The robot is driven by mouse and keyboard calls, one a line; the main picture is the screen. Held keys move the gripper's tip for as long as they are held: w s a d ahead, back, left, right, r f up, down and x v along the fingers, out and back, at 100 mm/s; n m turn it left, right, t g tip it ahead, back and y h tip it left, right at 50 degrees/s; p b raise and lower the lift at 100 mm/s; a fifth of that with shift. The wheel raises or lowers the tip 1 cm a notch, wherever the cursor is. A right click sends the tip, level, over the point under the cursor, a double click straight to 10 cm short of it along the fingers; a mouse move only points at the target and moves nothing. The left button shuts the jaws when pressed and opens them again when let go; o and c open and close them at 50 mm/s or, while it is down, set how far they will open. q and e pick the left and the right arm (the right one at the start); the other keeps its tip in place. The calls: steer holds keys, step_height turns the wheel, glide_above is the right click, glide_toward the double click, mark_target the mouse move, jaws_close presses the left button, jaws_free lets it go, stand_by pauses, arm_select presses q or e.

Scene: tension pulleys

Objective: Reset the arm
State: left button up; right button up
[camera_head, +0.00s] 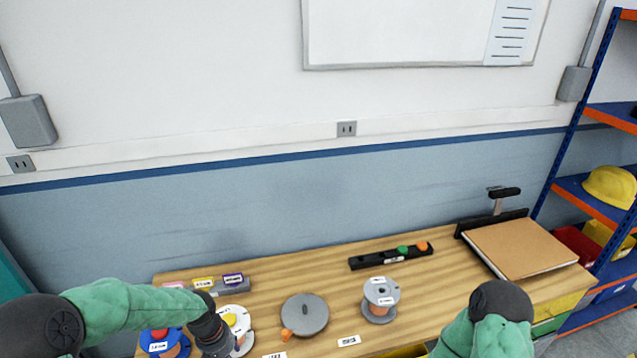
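My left arm (130,308), in a green sleeve, comes in from the lower left over the table's left end. Its dark end with the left gripper (214,338) points down beside a white spool (236,318) and a blue spool (160,340). The fingers are not clear, so I cannot tell if they are open or hold anything. My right arm (488,325) shows only as a green sleeve with a dark joint at the lower right. The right gripper is outside the picture.
The wooden table (440,285) carries a grey disc (305,314), a grey spool (380,298), a black bar (391,256) with green and orange knobs, and a brown board (520,248). A small labelled rack (232,286) stands at back left. Shelves (590,195) stand at right.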

arm_select(q)
steer(key=s+d+f+h+b, duration=0.1)
steer(key=s+d+f, duration=0.3)
steer(key=f, duration=0.4)
steer(key=s+d+f+b, duration=0.2)
steer(key=s+d+f, duration=0.3)
steer(key=f, duration=0.3)
steer(key=s+d+f+h+b, duration=0.1)
steer(key=s+d+f+b, duration=0.1)
steer(key=s+d+f, duration=0.2)
steer(key=shift+s+d+f+m+h, duration=0.15)
steer(key=shift+s+f+m+h, duration=0.2)
steer(key=shift+s+f, duration=1.35)
steer(key=shift+w+f, duration=0.25)
